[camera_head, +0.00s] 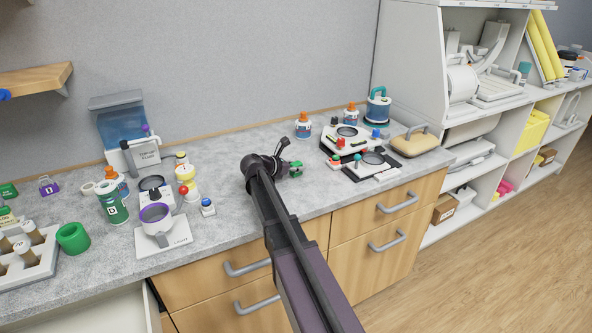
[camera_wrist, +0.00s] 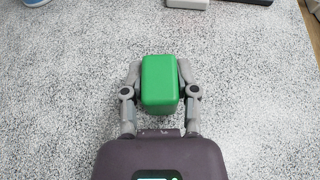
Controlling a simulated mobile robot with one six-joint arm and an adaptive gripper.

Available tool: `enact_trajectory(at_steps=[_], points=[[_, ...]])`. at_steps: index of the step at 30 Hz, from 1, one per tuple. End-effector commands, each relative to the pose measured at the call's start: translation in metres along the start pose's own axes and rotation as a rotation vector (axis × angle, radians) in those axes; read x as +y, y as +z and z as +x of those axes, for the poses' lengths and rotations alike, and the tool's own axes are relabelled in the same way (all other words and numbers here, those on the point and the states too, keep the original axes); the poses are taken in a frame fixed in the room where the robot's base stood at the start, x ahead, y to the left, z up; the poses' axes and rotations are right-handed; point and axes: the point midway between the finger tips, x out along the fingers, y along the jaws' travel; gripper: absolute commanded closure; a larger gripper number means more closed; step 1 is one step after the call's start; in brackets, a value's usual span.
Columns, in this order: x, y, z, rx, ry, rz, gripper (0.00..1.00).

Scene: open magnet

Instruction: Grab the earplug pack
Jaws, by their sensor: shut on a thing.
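A small green block-shaped pack (camera_wrist: 160,82), which I take to be the earplug pack, sits between the two fingers of my gripper (camera_wrist: 160,85) in the wrist view. The fingers touch it on its left and right sides.
The speckled counter (camera_head: 240,222) is clear around my gripper. To the right are device trays (camera_head: 372,165) and a tan handled case (camera_head: 414,143).

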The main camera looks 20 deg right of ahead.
Motion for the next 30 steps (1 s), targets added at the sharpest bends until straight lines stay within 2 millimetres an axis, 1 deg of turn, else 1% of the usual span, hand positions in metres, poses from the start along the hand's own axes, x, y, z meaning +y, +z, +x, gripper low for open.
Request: enact_trajectory(at_steps=[8,14,20,27,28,30], points=[[0.0,0.001,0.0,0.001,0.0,0.0,0.86],[0.0,0.006,-0.002,0.001,0.0,0.0,0.86],[0.0,0.017,-0.007,0.0,0.0,0.0,0.86],[0.0,0.036,-0.015,0.0,0.0,0.0,0.86],[-0.001,0.038,-0.016,0.0,-0.001,0.0,0.86],[-0.022,0.032,-0.022,0.0,0.0,0.0,0.86]])
